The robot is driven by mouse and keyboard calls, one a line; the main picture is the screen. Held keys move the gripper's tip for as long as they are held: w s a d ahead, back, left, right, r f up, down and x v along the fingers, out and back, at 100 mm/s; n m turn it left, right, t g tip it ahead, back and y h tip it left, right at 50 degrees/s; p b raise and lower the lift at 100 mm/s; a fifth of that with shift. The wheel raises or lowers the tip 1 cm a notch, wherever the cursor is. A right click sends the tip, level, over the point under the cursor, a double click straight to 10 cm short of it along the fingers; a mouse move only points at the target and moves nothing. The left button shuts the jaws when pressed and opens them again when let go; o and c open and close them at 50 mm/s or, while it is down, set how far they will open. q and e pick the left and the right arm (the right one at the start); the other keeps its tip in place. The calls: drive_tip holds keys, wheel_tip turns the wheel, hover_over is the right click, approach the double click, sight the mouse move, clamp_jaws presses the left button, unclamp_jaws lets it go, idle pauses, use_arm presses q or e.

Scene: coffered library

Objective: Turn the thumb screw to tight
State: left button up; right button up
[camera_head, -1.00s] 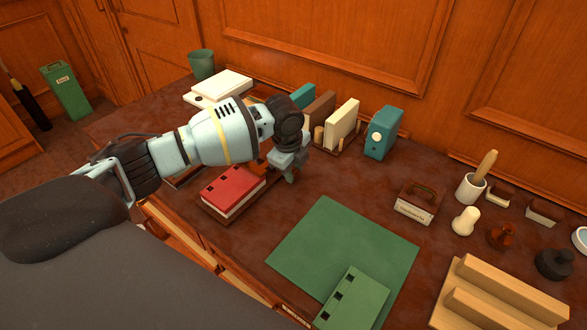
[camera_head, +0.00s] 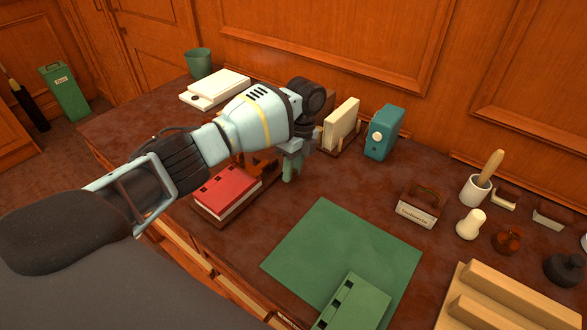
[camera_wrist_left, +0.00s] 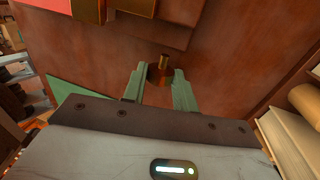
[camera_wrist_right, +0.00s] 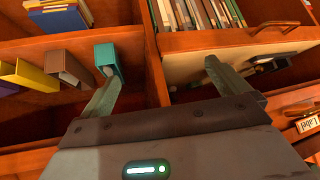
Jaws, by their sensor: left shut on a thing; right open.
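The thumb screw (camera_wrist_left: 160,76) shows in the left wrist view as a dark brown round knob with a short brass post above it. My left gripper (camera_head: 291,171) points down at the desk, just right of the red book. Its two fingers (camera_wrist_left: 160,72) are shut on the knob, one on each side. In the head view the gripper hides the screw. I cannot read a tight mark or the screw's angle. My right gripper (camera_wrist_right: 158,76) is open and empty, facing shelves; it is outside the head view.
The red book (camera_head: 227,190) lies close left of the left gripper. Upright books in a rack (camera_head: 340,125) and a teal box (camera_head: 383,133) stand behind it. A green mat (camera_head: 340,247) with a green book (camera_head: 352,302) lies in front. Stamps and a cup (camera_head: 474,190) stand right.

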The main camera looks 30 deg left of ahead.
use_arm(q)
drive_tip(key=o, duration=1)
drive_tip(key=shift+c, duration=0.2)
drive_tip(key=shift+r, duration=0.1)
drive_tip(key=v, duration=0.7)
drive_tip(key=shift+r, duration=0.3)
